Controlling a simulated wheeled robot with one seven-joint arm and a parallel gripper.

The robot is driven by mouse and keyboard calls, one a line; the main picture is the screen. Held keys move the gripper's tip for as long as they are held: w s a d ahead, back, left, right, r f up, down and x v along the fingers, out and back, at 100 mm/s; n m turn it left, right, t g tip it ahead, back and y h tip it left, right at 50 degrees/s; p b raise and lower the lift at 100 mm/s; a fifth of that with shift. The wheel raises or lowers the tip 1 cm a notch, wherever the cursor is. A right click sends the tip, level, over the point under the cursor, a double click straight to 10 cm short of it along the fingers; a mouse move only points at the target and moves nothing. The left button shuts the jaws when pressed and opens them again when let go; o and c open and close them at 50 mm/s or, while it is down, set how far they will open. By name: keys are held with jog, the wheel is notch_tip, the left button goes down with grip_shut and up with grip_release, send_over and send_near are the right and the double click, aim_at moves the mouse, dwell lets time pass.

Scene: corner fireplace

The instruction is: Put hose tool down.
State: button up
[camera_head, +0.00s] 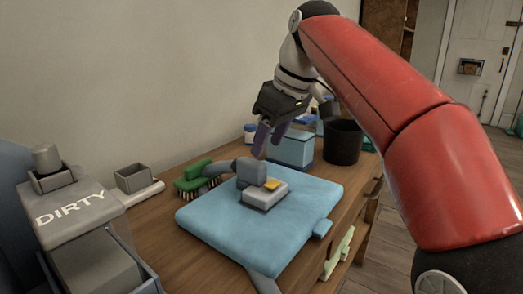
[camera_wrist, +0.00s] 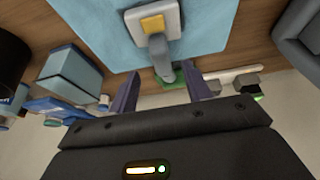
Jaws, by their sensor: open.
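The hose tool, which I take to be the grey piece with a yellow-orange patch (camera_head: 262,193), rests on the light blue mat (camera_head: 225,235). In the wrist view the hose tool (camera_wrist: 158,38) lies beyond my fingers, with its dark grey part pointing toward them. My gripper (camera_head: 269,142) hangs above and behind the hose tool in the head view, apart from it. In the wrist view my gripper (camera_wrist: 166,92) has its two purple-grey fingers spread wide, with nothing held between them.
A green brush (camera_head: 193,177) lies behind the mat at left. A blue box (camera_head: 291,148) and a black bin (camera_head: 342,142) stand at the back right. A grey unit marked DIRTY (camera_head: 70,212) is at left. Bare wood shows around the mat.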

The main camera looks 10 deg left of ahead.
jog(key=p+v, duration=0.1)
jog(key=v, duration=0.3)
jog(key=shift+s+d+r, duration=0.1)
jog(key=shift+r, duration=0.2)
jog(key=s+d+f+m+t+h, duration=0.1)
jog(key=s+d+f+m+t, duration=0.1)
jog(key=s+d+f+m, duration=0.35)
jog(key=s+d+f+m+t+h, duration=0.1)
jog(key=s+d+f+m+h, duration=0.15)
jog(key=d+f, duration=0.6)
jog(key=s+d+f+m+t, duration=0.1)
jog(key=s+d+f+m, duration=0.4)
jog(key=s+d+f, duration=0.5)
notch_tip(320, 180, down, 3)
jog(key=shift+s+d+r+m, duration=0.15)
jog(key=shift+s+d+m, duration=0.2)
jog(key=shift+d, duration=0.3)
jog(key=shift+h, duration=0.25)
grip_shut()
